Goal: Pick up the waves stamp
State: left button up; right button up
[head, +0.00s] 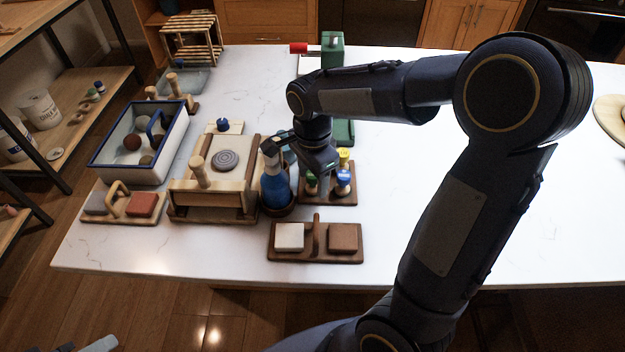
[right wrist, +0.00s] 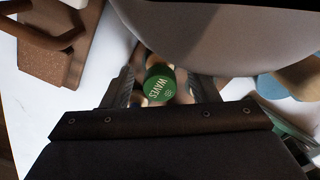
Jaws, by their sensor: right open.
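The waves stamp (right wrist: 160,84) has a green round top with white lettering that reads WAVES in the right wrist view. In the head view its green top (head: 311,183) shows in the wooden stamp holder (head: 330,199), beside a blue-topped stamp (head: 343,178) and a yellow-topped stamp (head: 344,156). My right gripper (head: 318,160) is low over the holder. In the right wrist view my right gripper (right wrist: 160,92) is open, with the stamp's top between its fingers. Contact with the stamp cannot be made out. My left gripper is not clearly in view.
A blue bottle (head: 275,187) stands close left of the holder. A wooden rack with two tiles (head: 315,256) lies in front. A wooden press (head: 212,205) and a blue-rimmed box (head: 127,176) are further left. The counter (head: 400,190) right of the holder is clear.

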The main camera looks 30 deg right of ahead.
jog(key=c, duration=1.1)
jog(key=shift+o, duration=0.2)
